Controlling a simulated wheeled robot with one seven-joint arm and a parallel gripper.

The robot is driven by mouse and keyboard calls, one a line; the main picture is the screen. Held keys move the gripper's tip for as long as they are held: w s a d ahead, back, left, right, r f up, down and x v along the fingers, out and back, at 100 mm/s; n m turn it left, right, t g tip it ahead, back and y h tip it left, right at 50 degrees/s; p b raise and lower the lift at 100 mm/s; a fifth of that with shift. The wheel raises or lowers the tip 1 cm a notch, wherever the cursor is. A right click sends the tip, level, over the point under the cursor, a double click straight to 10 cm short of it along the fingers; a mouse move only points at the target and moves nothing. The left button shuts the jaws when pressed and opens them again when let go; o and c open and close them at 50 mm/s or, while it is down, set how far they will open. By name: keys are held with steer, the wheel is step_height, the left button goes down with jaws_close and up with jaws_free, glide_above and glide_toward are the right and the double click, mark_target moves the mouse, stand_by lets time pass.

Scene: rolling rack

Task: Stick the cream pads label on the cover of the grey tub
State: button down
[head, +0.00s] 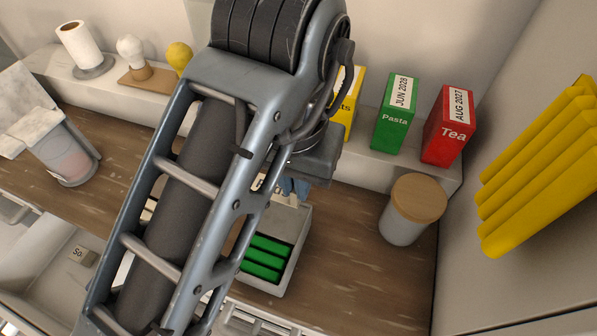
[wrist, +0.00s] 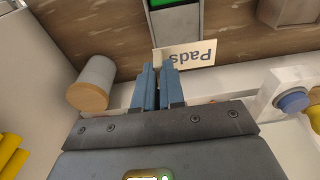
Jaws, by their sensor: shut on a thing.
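My gripper (wrist: 165,70) is shut on the cream pads label (wrist: 190,55), a flat card whose word "Pads" reads upside down in the wrist view. The fingers grip it near its left end. In the head view, my arm mostly hides the gripper (head: 293,187), and the label is hard to make out. A round light grey tub (head: 402,229) with a tan cover (head: 419,198) stands on the counter to the right of my gripper. In the wrist view the tub (wrist: 97,70) and its cover (wrist: 87,97) are at the left, apart from the label.
A grey open box (head: 297,262) with green things inside stands below my gripper. Yellow, green (head: 391,122) and red (head: 448,125) boxes line the back ledge. Yellow bars (head: 540,165) are at the right. A clear container (head: 65,155) is at the left. Wooden counter (head: 345,245) is bare between box and tub.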

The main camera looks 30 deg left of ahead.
steer(key=shift+f+b, duration=2.25)
steer(key=shift+f, duration=1.8)
steer(key=shift+f, duration=0.15)
steer(key=c, duration=1.1)
jaws_free()
steer(key=shift+c, duration=0.2)
steer(key=shift+s+d+r+p, duration=0.15)
steer(key=shift+r+p, duration=0.1)
steer(key=shift+r, duration=1.05)
steer(key=shift+s+a+r+p, duration=0.15)
steer(key=shift+r+p, duration=0.1)
steer(key=shift+r, duration=1.05)
steer(key=shift+s+d+r+p, duration=0.15)
steer(key=shift+r+p, duration=0.1)
steer(key=shift+r, duration=1.05)
